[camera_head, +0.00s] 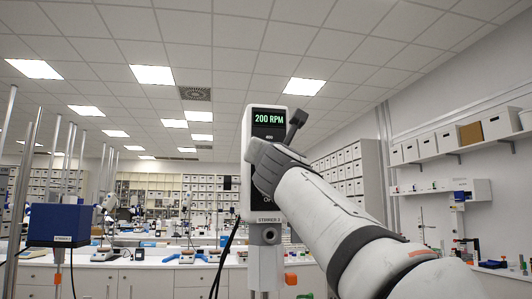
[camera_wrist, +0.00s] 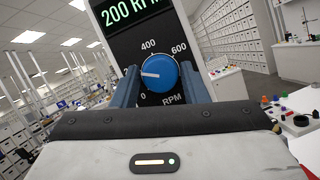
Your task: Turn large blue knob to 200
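The large blue knob (camera_wrist: 160,73) sits on the black front panel of the stirrer, with 0, 400 and 600 printed around it and RPM below it. Its white pointer mark points left. The display (camera_wrist: 131,18) above reads 200 RPM, and the same reading shows in the head view (camera_head: 269,118). My gripper (camera_wrist: 160,78) has one blue finger close along each side of the knob and appears shut on it. The panel looks tilted in the wrist view. In the head view my gripper (camera_head: 268,166) covers the knob and much of the panel.
The stirrer (camera_head: 247,150) stands upright with a label below. A blue box-shaped device (camera_head: 57,225) stands on the left among metal rods. Lab benches and wall shelves (camera_head: 460,145) lie beyond.

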